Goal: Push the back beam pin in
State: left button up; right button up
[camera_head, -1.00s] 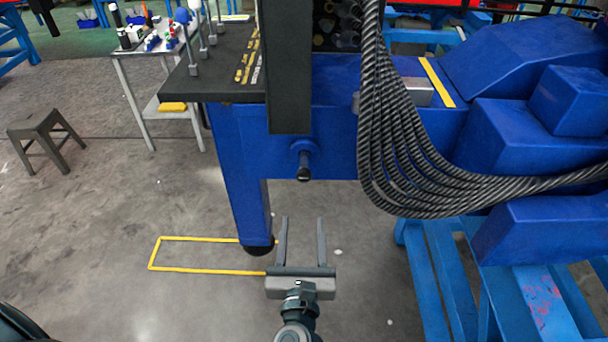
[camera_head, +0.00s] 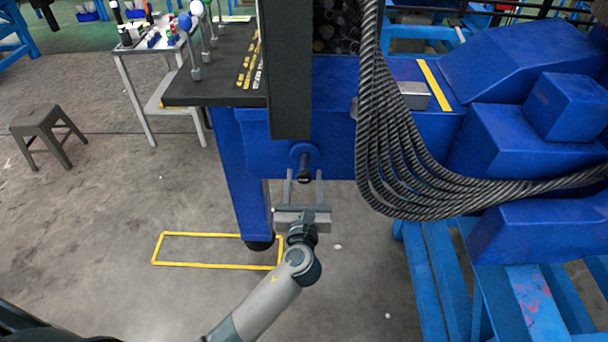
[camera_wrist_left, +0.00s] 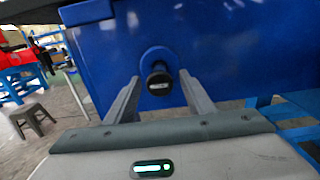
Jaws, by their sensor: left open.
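The beam pin (camera_head: 304,172) is a dark knob in a round blue boss on the front face of the blue beam (camera_head: 335,152). It sticks out toward me. My left gripper (camera_head: 304,180) is open just in front of the beam, with its two fingers on either side of the pin. In the left wrist view the pin (camera_wrist_left: 159,82) stands between the open fingers (camera_wrist_left: 160,98), with a gap to each; I cannot tell if either finger touches the beam. My right gripper is not in view.
A thick bundle of black cables (camera_head: 395,160) hangs close to the right of the pin. A dark upright plate (camera_head: 288,70) stands above it. A blue leg (camera_head: 247,190) is to the left. Floor below is clear, with a yellow outline (camera_head: 218,265).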

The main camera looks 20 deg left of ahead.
aim_at(304, 170)
pick_arm(q)
jog(key=shift+w+a, duration=0.1)
jog(key=shift+w, duration=0.3)
grip_shut()
jog(key=x, duration=0.5)
jog(key=shift+s+r, duration=0.15)
jog(key=shift+c, duration=0.5)
grip_release()
jog(key=shift+o, duration=0.5)
jog(key=shift+f, duration=0.2)
